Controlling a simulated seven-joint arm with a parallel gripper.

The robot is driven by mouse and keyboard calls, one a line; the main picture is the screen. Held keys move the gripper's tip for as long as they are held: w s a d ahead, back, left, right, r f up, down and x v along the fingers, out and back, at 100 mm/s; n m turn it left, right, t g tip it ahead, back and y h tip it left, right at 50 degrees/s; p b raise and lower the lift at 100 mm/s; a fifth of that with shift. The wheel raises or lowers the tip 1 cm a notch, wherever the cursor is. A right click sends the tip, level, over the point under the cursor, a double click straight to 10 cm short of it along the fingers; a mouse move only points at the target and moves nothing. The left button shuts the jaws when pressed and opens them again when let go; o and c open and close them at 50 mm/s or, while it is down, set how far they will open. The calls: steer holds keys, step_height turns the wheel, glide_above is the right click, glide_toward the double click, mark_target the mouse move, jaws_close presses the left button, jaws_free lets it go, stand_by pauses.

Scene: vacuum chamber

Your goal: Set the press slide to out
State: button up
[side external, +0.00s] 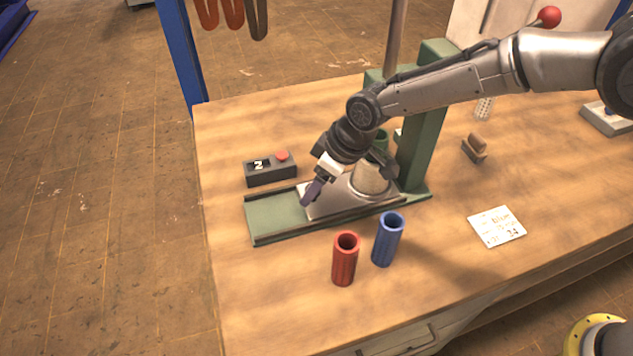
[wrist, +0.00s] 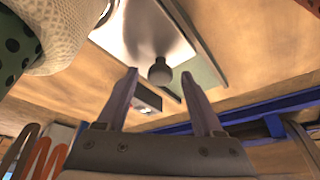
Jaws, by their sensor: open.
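The press (side external: 425,120) is a green frame on a long green base (side external: 265,224). Its slide (side external: 335,202) is a silver plate on the base, beneath the press and reaching partway left; the base's left end is bare. A pale round block (side external: 370,179) sits on the slide's right part. My gripper (side external: 310,192) is low at the slide's left end, fingers pointing down-left. In the wrist view my gripper (wrist: 159,76) is open, with a dark round knob (wrist: 160,71) on the slide plate (wrist: 145,35) appearing between the fingertips. I cannot tell whether they touch it.
A dark box with a red button (side external: 270,168) stands behind the base. A red tube (side external: 345,258) and a blue tube (side external: 388,239) stand in front. A white card (side external: 496,226) and a brown-handled stamp (side external: 474,150) lie right. The table's left edge is near the base.

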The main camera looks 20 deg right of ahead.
jaws_close()
stand_by(0.4)
stand_by(1.1)
